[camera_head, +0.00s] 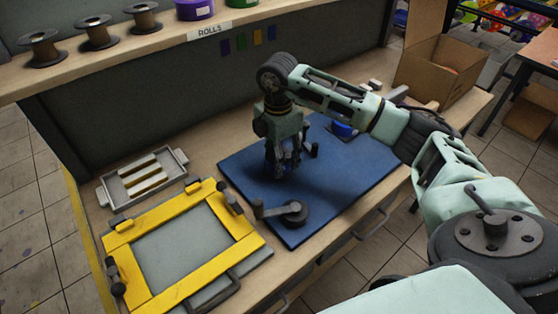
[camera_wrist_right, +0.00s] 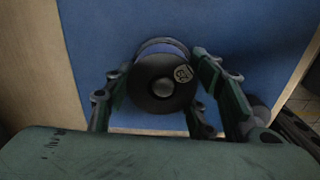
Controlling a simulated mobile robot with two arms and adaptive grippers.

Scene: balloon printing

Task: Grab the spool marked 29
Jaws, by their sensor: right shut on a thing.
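In the right wrist view a dark spool (camera_wrist_right: 160,90) with a round hub sits between the fingers of my right gripper (camera_wrist_right: 165,100). A small pale label is on its face, but I cannot read the number. In the head view my right gripper (camera_head: 284,160) points down over the blue mat (camera_head: 240,165), shut on the spool, which is mostly hidden there by the fingers. Several empty dark spools, one of them the leftmost spool (camera_head: 43,48), stand on the shelf at upper left. My left gripper is not in view.
A yellow frame (camera_head: 160,226) and a grey tray (camera_head: 115,196) lie left of the mat. A dark round tool with a handle (camera_head: 293,212) lies on the mat's front part. A blue round item (camera_head: 343,130) is behind my right arm. A cardboard box (camera_head: 435,72) stands at back right.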

